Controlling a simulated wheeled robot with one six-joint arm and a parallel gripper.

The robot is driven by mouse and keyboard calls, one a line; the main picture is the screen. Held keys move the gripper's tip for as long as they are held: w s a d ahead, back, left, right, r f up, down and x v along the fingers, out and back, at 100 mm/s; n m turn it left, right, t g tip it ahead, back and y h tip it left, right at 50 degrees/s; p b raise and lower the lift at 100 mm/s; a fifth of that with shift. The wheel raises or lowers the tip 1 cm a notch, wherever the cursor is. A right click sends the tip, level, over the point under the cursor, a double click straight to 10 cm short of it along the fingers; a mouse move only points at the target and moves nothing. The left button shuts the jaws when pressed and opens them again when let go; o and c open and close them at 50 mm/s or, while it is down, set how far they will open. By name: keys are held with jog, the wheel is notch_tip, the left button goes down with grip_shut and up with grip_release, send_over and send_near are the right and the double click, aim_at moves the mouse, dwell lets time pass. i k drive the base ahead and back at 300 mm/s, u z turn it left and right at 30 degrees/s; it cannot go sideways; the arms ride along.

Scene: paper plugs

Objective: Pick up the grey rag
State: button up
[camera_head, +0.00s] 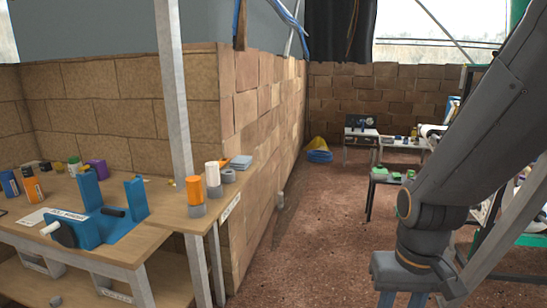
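A small flat blue-grey piece (241,162), which looks like a folded rag, lies at the far right corner of the wooden workbench (160,205), close to the brick wall. It is small in the picture, so I cannot be sure that it is cloth. A short grey roll (228,176) is in front of it. My dark grey arm comes down from the upper right, well to the right of the bench and apart from the rag. No fingertips of my gripper can be made out.
A white roll (212,174) and an orange cylinder (194,190) stand near the rag. A grey post (175,100) rises at the bench's front edge. A blue vise-like fixture (98,222) stands left. Bare reddish floor (310,240) lies right of the bench.

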aim_at(240, 162)
jog(key=z, duration=0.1)
jog(key=i, duration=0.6)
jog(key=u, duration=0.75)
jog(key=i, duration=0.7)
jog(key=u, duration=0.8)
